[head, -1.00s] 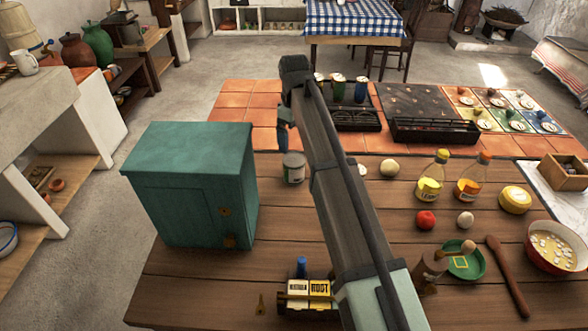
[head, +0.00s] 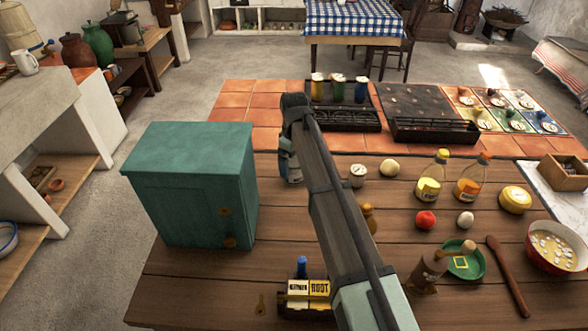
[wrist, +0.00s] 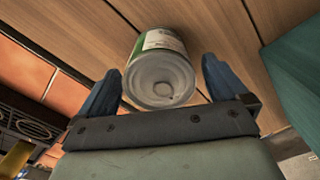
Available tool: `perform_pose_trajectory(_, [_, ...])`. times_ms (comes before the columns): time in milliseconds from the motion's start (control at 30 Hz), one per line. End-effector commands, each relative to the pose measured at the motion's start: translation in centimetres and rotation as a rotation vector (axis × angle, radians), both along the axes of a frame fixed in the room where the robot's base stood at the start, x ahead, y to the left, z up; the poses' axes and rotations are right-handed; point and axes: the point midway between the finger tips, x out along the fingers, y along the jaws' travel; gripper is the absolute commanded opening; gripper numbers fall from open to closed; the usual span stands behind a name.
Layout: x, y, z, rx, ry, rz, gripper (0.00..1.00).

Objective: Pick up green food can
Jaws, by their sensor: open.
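The can (wrist: 162,72) with a white and green label is in the wrist view, its metal end facing the camera. It sits between the two blue fingers of my gripper (wrist: 160,88), with gaps on both sides, so the gripper is open around it. I cannot tell whether either finger touches it. In the head view my gripper (head: 291,165) points down at the wooden table (head: 190,285), right of the teal cabinet. The can is hidden there behind my gripper and arm.
The teal cabinet (head: 190,185) stands close on the left. A small pale jar (head: 358,176) is just right of my arm. Bottles (head: 431,180), a red tomato (head: 425,220) and a bowl (head: 556,247) stand further right. Black trays (head: 345,120) lie behind on orange tiles.

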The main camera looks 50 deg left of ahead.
Motion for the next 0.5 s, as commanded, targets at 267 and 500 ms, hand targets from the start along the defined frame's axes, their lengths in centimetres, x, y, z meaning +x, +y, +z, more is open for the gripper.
perform_pose_trajectory(267, [0.1,-0.1,-3.4,0.0,0.0,0.0,1.0])
perform_pose_trajectory(500, [0.1,-0.1,-3.6,0.0,0.0,0.0,1.0])
